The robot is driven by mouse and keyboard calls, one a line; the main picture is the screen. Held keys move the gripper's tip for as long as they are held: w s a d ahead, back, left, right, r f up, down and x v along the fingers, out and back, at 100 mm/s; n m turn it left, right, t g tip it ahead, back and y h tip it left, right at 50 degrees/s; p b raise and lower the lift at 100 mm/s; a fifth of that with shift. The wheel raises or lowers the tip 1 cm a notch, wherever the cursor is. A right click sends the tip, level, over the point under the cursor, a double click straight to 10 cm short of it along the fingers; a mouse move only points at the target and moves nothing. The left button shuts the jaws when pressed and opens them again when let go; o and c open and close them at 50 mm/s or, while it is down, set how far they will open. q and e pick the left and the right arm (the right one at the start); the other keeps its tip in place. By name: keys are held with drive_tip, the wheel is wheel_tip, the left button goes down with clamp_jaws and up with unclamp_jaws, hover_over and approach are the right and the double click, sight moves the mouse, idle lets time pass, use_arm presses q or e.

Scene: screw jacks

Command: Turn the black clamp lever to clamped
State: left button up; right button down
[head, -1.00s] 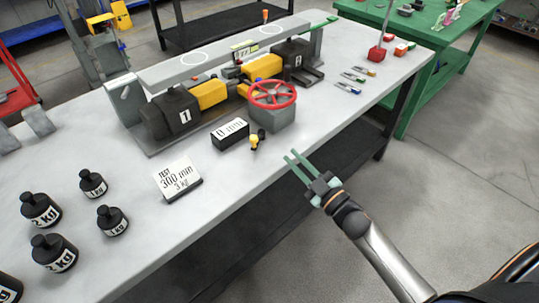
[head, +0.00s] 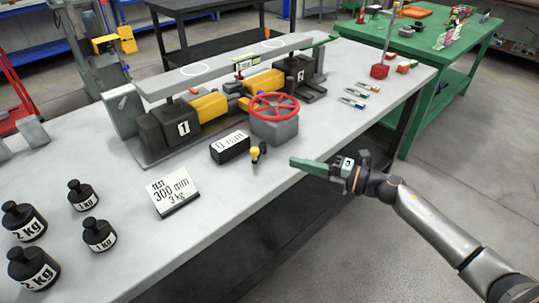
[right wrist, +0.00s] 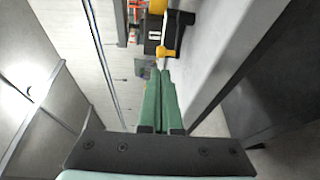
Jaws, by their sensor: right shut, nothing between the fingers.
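A small black piece with a yellow knob (head: 256,153) stands at the front edge of the bench, beside the black "0 mm" box (head: 230,146). It may be the clamp lever, but I cannot tell its clamped position. The yellow part also shows ahead of the fingertips in the right wrist view (right wrist: 168,53). My right gripper (head: 293,162) is shut and empty, its green fingers together, pointing left at the bench's front edge. It is to the right of the yellow knob and apart from it. My left gripper is not in view.
The red handwheel (head: 275,106) on its grey block stands behind the knob. The screw jacks sit under a long grey beam (head: 220,68). A "300 mm 3 kg" card (head: 173,191) and several black weights (head: 83,195) stand at left. The bench's front strip is mostly clear.

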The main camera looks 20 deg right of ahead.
sight(258, 152)
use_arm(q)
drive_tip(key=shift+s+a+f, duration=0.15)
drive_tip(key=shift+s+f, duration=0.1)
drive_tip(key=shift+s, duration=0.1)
use_arm(e)
drive_tip(key=x, duration=0.8)
drive_tip(key=shift+w+a, duration=0.1)
drive_tip(key=shift+w, duration=0.1)
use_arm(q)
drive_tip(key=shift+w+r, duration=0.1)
